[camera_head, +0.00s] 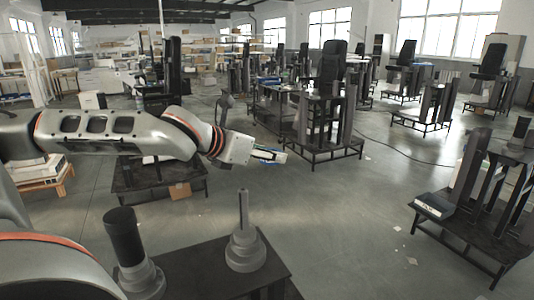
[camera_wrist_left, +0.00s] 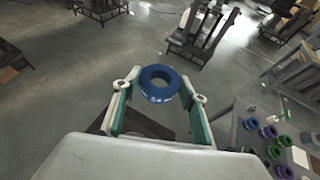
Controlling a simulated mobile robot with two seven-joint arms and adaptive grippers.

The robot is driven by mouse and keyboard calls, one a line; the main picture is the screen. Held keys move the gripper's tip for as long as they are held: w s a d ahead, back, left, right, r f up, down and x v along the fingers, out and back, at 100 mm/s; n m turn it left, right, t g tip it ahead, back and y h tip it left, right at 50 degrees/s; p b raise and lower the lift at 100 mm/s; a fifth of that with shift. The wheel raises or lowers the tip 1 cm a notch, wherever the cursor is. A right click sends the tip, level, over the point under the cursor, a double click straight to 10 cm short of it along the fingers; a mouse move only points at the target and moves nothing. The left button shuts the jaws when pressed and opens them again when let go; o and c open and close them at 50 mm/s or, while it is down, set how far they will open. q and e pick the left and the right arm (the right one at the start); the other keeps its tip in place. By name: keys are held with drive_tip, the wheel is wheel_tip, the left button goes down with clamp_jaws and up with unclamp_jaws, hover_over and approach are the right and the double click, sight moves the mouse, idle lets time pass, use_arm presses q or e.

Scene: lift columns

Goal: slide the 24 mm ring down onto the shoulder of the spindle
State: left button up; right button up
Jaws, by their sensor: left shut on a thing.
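My left gripper (camera_head: 272,156) reaches in from the left, in mid-air beyond the spindle and a little to its right in the head view. In the left wrist view its two fingers (camera_wrist_left: 160,86) are shut on a thick blue ring (camera_wrist_left: 158,97). The ring's hole faces the camera; pale marks on it are too small to read. The grey spindle (camera_head: 244,252) stands upright on a dark table, with a thin shaft above a stepped, wider base. The ring is apart from the spindle. My right gripper is not in view.
The dark table (camera_head: 200,262) also carries a black cylinder (camera_head: 124,238) on a stepped grey base, left of the spindle. In the left wrist view, several green and purple rings (camera_wrist_left: 270,131) lie on a bench at right. Open floor (camera_head: 345,220) lies right of the table.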

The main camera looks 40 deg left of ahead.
use_arm(q)
drive_tip(key=shift+d, duration=0.2)
idle(0.3)
drive_tip(key=shift+s+f+m+p, duration=0.15)
drive_tip(key=shift+s+m+p, duration=0.05)
drive_tip(key=shift+m+p, duration=0.15)
